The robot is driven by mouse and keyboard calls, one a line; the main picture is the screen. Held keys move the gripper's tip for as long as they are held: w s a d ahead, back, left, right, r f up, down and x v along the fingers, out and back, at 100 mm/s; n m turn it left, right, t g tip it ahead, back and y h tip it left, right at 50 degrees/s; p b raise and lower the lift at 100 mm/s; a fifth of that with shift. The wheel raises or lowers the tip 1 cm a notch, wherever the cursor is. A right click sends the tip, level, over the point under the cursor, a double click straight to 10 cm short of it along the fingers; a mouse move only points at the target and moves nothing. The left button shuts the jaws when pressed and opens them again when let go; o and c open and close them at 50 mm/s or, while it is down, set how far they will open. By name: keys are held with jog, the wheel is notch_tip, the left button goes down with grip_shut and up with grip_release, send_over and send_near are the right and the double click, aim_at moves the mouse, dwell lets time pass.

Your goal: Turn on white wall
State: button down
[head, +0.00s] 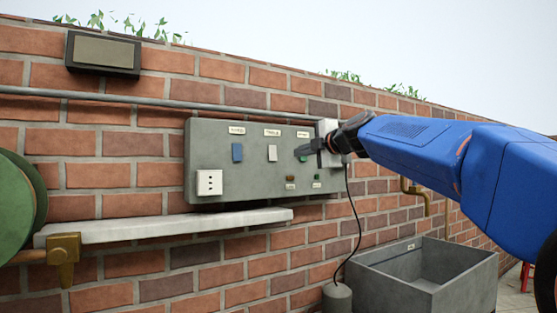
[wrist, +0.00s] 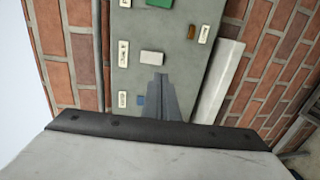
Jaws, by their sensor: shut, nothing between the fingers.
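A grey panel (head: 240,165) on the brick wall carries a row of rocker switches under small white labels. The blue switch (head: 237,152) is at left and the white switch (head: 272,153) is in the middle. A green switch at right is mostly hidden behind my gripper (head: 299,152) in the head view. In the wrist view the white switch (wrist: 152,58) lies just past my fingertips (wrist: 158,78), the green switch (wrist: 159,3) is at the top, and the blue switch (wrist: 140,100) is partly covered by the fingers. My gripper is shut and empty. I cannot tell if it touches the panel.
A white socket (head: 209,183) sits at the panel's lower left, and small amber (head: 290,178) and green (head: 317,176) indicators at lower right. A pale ledge (head: 165,224) juts out below. A dark wall box (head: 103,53) is above, a grey trough (head: 425,275) at lower right, a green reel (head: 18,205) at left.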

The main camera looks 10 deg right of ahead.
aim_at(274, 159)
jog(key=shift+w+a, duration=0.1)
jog(key=x, duration=1.3)
jog(key=shift+w+a+f, duration=0.1)
jog(key=shift+w, duration=0.2)
